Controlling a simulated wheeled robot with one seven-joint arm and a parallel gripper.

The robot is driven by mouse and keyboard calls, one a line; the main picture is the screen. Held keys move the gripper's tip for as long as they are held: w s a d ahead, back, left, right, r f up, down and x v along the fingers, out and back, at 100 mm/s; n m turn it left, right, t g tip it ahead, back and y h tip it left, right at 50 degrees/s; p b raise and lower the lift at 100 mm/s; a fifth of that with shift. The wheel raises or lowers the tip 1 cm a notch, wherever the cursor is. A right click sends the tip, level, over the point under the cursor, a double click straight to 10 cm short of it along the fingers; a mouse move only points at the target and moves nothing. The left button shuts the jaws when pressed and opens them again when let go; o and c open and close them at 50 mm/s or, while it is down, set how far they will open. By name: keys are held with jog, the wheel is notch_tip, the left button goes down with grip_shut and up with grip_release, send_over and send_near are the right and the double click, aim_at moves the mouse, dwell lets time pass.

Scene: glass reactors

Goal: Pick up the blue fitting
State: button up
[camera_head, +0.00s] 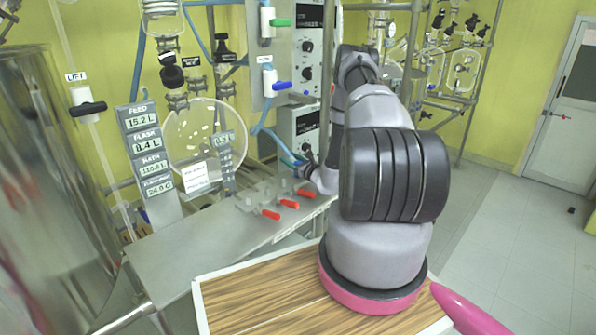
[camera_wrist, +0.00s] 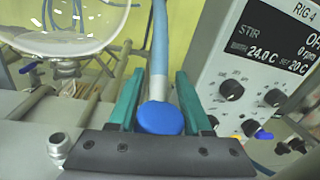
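The blue fitting (camera_wrist: 160,118) is a round blue cap at the lower end of a grey-blue hose (camera_wrist: 159,45) in the wrist view. My gripper (camera_wrist: 161,80) has its two teal fingers on either side of the fitting, one left and one right. The fitting's sides look very close to the inner faces of both fingers, but I cannot tell whether they press on it. In the head view my gripper (camera_head: 298,163) is at the panel behind the bench, mostly hidden by my arm.
The stirrer control box (camera_wrist: 265,70) stands close to the right of my gripper. A round glass vessel (camera_wrist: 65,22) hangs at upper left. Several red-handled valves (camera_head: 289,204) sit on the metal bench (camera_head: 185,262).

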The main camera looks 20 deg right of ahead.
grip_shut()
jog(key=shift+r, duration=0.55)
jog(key=shift+s+d+r, duration=0.1)
jog(key=shift+s+r, duration=0.2)
jog(key=shift+r, duration=0.35)
jog(key=shift+s+d+r, duration=0.1)
jog(key=shift+s+r, duration=0.15)
jog(key=shift+r, duration=0.35)
jog(key=v, duration=1.6)
jog(key=shift+w+a+r, duration=0.1)
jog(key=shift+w+r, duration=0.1)
jog(key=shift+r, duration=1.15)
jog(key=shift+w+r, duration=0.2)
jog(key=shift+r, duration=1.15)
